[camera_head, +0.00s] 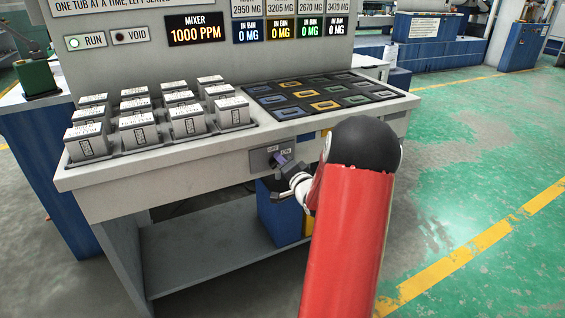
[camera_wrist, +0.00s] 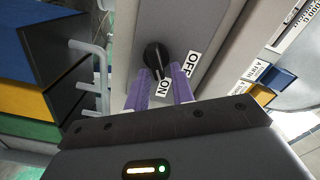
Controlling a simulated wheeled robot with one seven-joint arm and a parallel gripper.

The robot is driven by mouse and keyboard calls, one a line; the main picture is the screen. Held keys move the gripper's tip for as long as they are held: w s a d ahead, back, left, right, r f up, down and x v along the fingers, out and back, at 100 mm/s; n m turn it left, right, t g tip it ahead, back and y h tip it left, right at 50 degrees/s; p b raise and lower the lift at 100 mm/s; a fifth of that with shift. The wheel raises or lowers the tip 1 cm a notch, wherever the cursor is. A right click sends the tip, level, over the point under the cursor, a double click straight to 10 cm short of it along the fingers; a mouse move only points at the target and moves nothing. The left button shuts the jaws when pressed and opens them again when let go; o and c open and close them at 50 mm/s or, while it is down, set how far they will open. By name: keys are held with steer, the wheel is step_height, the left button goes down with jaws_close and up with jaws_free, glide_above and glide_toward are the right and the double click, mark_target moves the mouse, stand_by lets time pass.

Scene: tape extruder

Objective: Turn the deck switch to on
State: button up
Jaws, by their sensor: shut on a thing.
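The deck switch is a black rotary knob (camera_wrist: 155,54) on a grey plate under the front edge of the deck. In the wrist view, its narrow handle lies between the two purple fingers of my gripper (camera_wrist: 162,76). The handle points toward the white ON label (camera_wrist: 165,88), and the OFF label (camera_wrist: 193,64) is to the right. My gripper is shut on the knob. In the head view, my gripper (camera_head: 281,161) is at the switch plate (camera_head: 258,161), and the fingers mostly hide the knob.
Several white tubs (camera_head: 139,133) stand on the deck (camera_head: 165,170), left of a black panel (camera_head: 318,95) with coloured slots. Blue, yellow and green bins (camera_wrist: 45,62) and a metal bar handle (camera_wrist: 98,70) are close to my gripper. Green floor (camera_head: 470,165) is open at right.

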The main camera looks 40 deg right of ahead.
steer(key=o, duration=0.7)
steer(key=v, duration=0.7)
steer(key=shift+s, duration=0.4)
steer(key=shift+a, duration=0.1)
